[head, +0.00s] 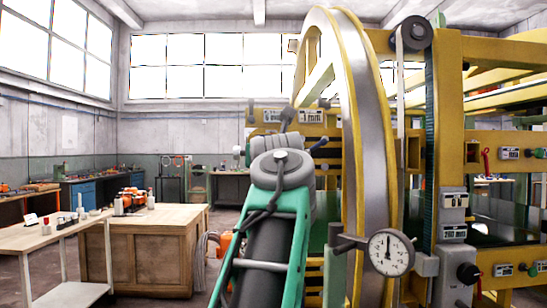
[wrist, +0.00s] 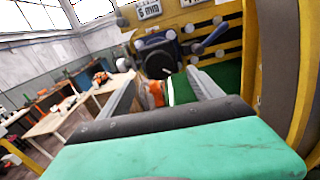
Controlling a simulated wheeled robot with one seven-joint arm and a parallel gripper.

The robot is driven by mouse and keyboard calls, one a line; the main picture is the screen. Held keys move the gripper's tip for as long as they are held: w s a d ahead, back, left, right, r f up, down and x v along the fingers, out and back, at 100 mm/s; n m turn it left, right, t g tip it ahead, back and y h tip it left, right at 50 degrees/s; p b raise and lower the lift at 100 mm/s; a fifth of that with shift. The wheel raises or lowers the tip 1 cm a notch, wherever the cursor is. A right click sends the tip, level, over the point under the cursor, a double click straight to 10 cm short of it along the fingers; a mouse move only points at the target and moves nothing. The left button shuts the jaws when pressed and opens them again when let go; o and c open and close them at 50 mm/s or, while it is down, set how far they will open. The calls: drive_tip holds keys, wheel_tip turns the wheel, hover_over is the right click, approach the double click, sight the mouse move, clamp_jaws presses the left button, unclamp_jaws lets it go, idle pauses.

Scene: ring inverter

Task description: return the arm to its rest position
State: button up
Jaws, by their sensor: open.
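My arm (head: 275,215), green with grey joints, rises in the middle of the head view, in front of the yellow machine (head: 450,120) and left of its large ring (head: 360,110). In the wrist view my gripper (wrist: 161,74) is open, its two grey fingers spread apart and pointing toward the yellow panel (wrist: 185,40) with dark knobs. An orange and white thing (wrist: 157,92) shows between the fingers; it looks to be beyond them, and I see nothing held. In the head view the fingers cannot be made out clearly behind the arm.
A dial gauge (head: 390,252) sticks out beside the ring at the lower right. A wooden workbench (head: 145,250) and a light table (head: 50,238) with small items stand at the left. Open floor shows between the workbench and the back wall.

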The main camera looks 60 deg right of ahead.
drive_tip(key=w+a+f+m+t+y+p, duration=0.1)
drive_tip(key=w+a+f+m+y+p, duration=0.25)
drive_tip(key=w, duration=0.35)
drive_tip(key=w+a+f+m+t+y+p, duration=0.1)
drive_tip(key=w+a+f+m+y+p, duration=0.1)
drive_tip(key=w+a+f+p, duration=0.3)
drive_tip(key=w+a+f+m+g+y+p, duration=0.1)
drive_tip(key=w+a+f+m+y+p, duration=0.15)
drive_tip(key=w+a+f, duration=0.4)
drive_tip(key=w+a+f+m+y+p, duration=0.2)
drive_tip(key=w+a+f+m+y, duration=0.15)
drive_tip(key=a, duration=0.65)
drive_tip(key=s+a+f+m+g+y+p, duration=0.25)
drive_tip(key=a+f+m+p, duration=0.35)
drive_tip(key=a, duration=0.6)
drive_tip(key=s+a+f+m+g+y+p, duration=0.2)
drive_tip(key=s+a+f+m, duration=0.3)
drive_tip(key=s+a+f, duration=0.5)
drive_tip(key=a+f+g+p, duration=0.1)
drive_tip(key=a, duration=0.2)
drive_tip(key=shift+s+a+f, duration=0.15)
drive_tip(key=shift+f, duration=0.1)
